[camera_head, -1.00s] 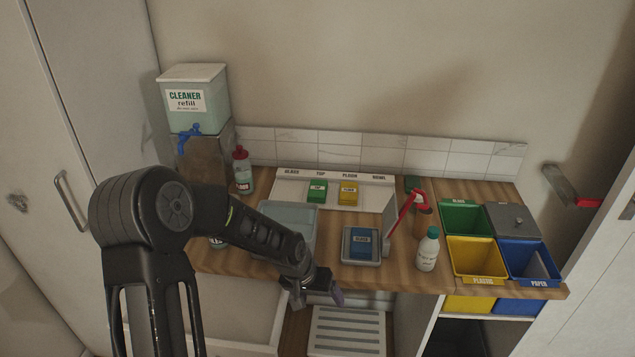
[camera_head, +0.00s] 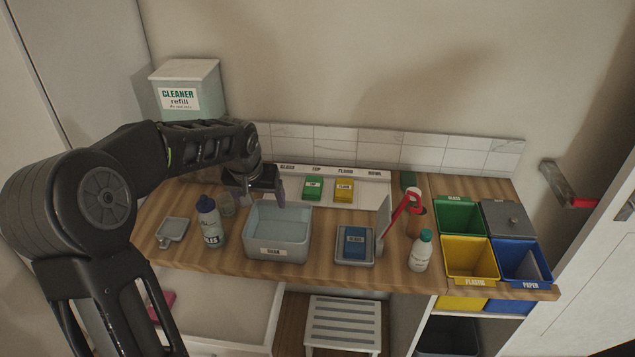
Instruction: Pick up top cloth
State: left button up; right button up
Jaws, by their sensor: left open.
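The top cloth is a small green folded cloth (camera_head: 313,188) with a white label. It lies on a pale board (camera_head: 374,190) along the back of the counter, under the printed word for top. My left gripper (camera_head: 264,192) is open and empty, to the left of the green cloth and apart from it, behind the grey basin (camera_head: 277,237). It partly hides the board's left end. A yellow cloth (camera_head: 344,190) lies just right of the green one. My right gripper is out of view.
A cleaner box (camera_head: 187,90) stands back left.

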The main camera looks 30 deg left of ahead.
aim_at(312, 190)
jog(key=i, duration=0.85)
